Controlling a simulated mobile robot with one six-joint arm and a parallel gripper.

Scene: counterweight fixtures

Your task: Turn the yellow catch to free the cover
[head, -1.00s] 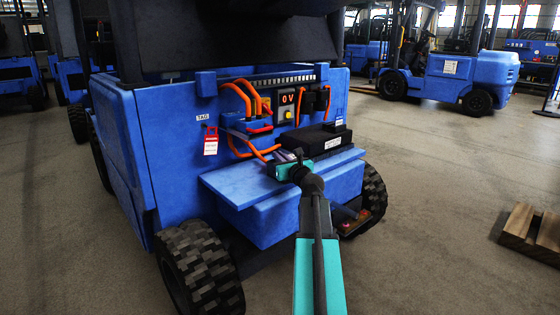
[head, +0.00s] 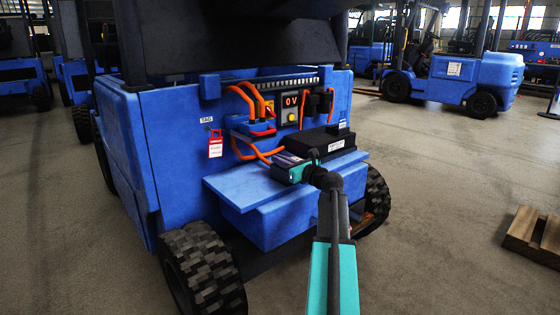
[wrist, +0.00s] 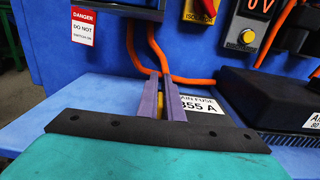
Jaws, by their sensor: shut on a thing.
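My gripper (wrist: 161,80) has two purple fingers closed together, with a sliver of the yellow catch (wrist: 162,103) showing between them. The fingers hide most of the catch, so I cannot tell its angle. In the head view my gripper (head: 287,162) is low over the blue ledge at the back of the blue truck, and the catch is hidden there. A white label reading "355 A" (wrist: 203,106) lies just right of the fingers. I cannot make out the cover's edges under my gripper.
A black box (head: 318,142) stands close right of my gripper on the blue ledge (head: 240,188). Orange cables (wrist: 150,50) run just behind the fingers. A red danger tag (head: 215,145) hangs at left. A display reads 0 V (head: 290,101).

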